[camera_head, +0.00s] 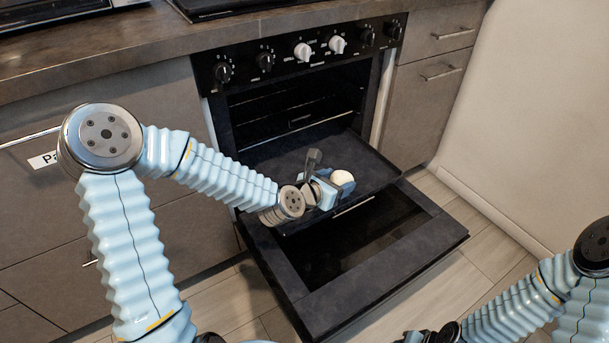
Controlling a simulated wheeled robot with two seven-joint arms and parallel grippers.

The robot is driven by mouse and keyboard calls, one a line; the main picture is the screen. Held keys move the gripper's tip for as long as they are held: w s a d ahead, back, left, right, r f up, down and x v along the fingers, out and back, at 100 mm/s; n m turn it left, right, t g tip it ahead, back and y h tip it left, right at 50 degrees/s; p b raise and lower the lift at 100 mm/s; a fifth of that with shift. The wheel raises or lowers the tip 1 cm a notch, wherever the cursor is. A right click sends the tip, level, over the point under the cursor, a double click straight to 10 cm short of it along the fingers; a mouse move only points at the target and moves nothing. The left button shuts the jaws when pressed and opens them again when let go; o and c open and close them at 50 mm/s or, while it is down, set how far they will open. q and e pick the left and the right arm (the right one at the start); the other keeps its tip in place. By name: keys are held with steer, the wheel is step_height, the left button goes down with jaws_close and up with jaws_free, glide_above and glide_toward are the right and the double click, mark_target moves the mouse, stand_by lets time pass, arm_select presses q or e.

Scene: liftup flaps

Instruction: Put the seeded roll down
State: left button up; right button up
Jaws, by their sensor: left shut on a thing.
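The seeded roll (342,178) looks pale and rounded; its seeds are too small to make out. My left gripper (335,187) is shut on it, and the fingers hide part of it. Gripper and roll are over a dark tray (374,169) that sticks out of the open oven. I cannot tell whether the roll touches the tray. My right gripper (425,337) shows only partly at the bottom edge, away from the oven, and its fingers cannot be made out.
The oven door (420,243) is folded down below the tray, over the floor. Oven knobs (303,51) line the panel above the opening. Drawers (438,100) stand at the right and more cabinets at the left. The tiled floor (485,225) right of the door is clear.

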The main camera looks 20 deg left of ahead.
arm_select(q)
steer(key=w+a+f+b, duration=0.1)
steer(key=w+a+f, duration=0.7)
steer(key=w, duration=0.1)
steer(key=shift+w+a+f, duration=0.1)
steer(key=shift+a+f, duration=0.3)
steer(key=shift+w+a+f, duration=0.15)
steer(key=shift+w+f, duration=0.05)
steer(key=shift+f, duration=0.1)
steer(key=shift+w+a+f+b, duration=0.1)
steer(key=shift+f+b, duration=0.05)
steer(key=shift+f, duration=0.75)
steer(key=shift+w+a+f+b, duration=0.1)
steer(key=shift+f+b, duration=0.05)
steer(key=shift+f, duration=0.75)
steer(key=shift+f, duration=0.1)
